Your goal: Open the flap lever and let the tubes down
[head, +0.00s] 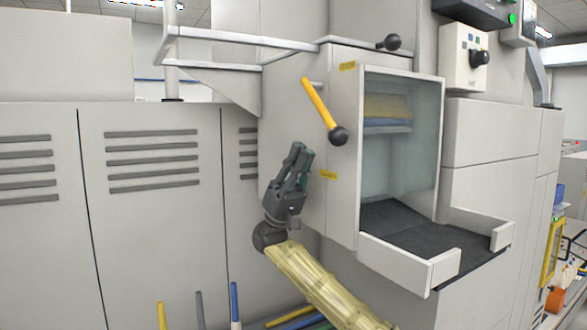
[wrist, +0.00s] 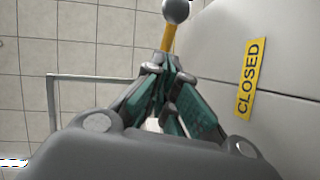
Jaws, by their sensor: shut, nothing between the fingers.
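The flap lever (head: 319,105) is a yellow bar with a black ball knob at its lower end, slanting down to the right on the side of the cabinet. My gripper (head: 301,152) points up, shut and empty, below and left of the knob and apart from it. In the wrist view the lever (wrist: 168,38) and its grey ball show beyond my closed fingertips (wrist: 163,68). Yellowish and blue tubes (head: 387,110) lie stacked in the upper part of the glass-fronted chute. The dark tray floor (head: 405,228) below looks empty.
A yellow CLOSED label (wrist: 248,80) is on the panel right of my fingers. A white rail (head: 230,40) juts out above left. A white tray lip (head: 395,263) sticks out at the front. Loose tubes (head: 235,303) stand low down near my arm.

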